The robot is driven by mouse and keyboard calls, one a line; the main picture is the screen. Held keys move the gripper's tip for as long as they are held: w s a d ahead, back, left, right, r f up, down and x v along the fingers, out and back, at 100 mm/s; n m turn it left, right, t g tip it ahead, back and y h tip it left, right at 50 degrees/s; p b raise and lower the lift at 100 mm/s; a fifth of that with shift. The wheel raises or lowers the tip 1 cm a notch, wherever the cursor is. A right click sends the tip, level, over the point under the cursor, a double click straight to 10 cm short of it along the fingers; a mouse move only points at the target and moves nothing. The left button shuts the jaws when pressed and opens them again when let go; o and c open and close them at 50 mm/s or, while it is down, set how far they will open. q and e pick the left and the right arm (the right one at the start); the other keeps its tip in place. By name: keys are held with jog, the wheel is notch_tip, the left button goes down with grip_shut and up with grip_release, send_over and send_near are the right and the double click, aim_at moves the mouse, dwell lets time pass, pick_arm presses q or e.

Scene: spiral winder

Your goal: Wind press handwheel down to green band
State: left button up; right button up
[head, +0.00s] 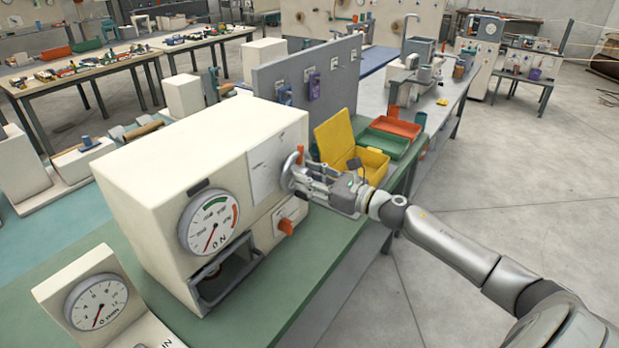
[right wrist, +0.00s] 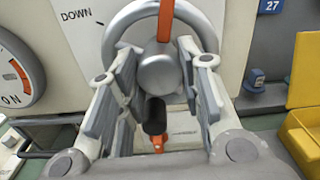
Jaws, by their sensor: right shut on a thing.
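The press (head: 190,150) is a cream box on the green bench. Its grey handwheel (head: 287,170) is on the right face; an orange mark is at the wheel's top in the right wrist view (right wrist: 165,22). A "DOWN" label (right wrist: 75,15) is left of the wheel. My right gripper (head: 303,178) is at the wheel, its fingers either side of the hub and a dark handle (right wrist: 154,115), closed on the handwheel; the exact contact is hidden. The round gauge (head: 208,222) has a green band at top, red at right; its red needle points down near 0 N. My left gripper is out of view.
A yellow open box (head: 345,150) and green and red trays (head: 398,128) stand just beyond my right gripper. A smaller dial (head: 97,302) is at front left. Floor at right is clear.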

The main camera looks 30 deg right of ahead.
jog(key=m, duration=0.3)
jog(key=shift+m, duration=0.3)
jog(key=m+p, duration=0.1)
jog(key=m, duration=0.3)
jog(key=shift+r+m, duration=0.1)
jog(key=shift+m, duration=0.2)
jog(key=m+p, duration=0.1)
jog(key=m, duration=0.3)
jog(key=shift+m, duration=0.3)
jog(key=shift+m+p, duration=3.6)
jog(key=shift+m, duration=6.5)
jog(key=shift+f, duration=0.2)
jog(key=o, duration=1)
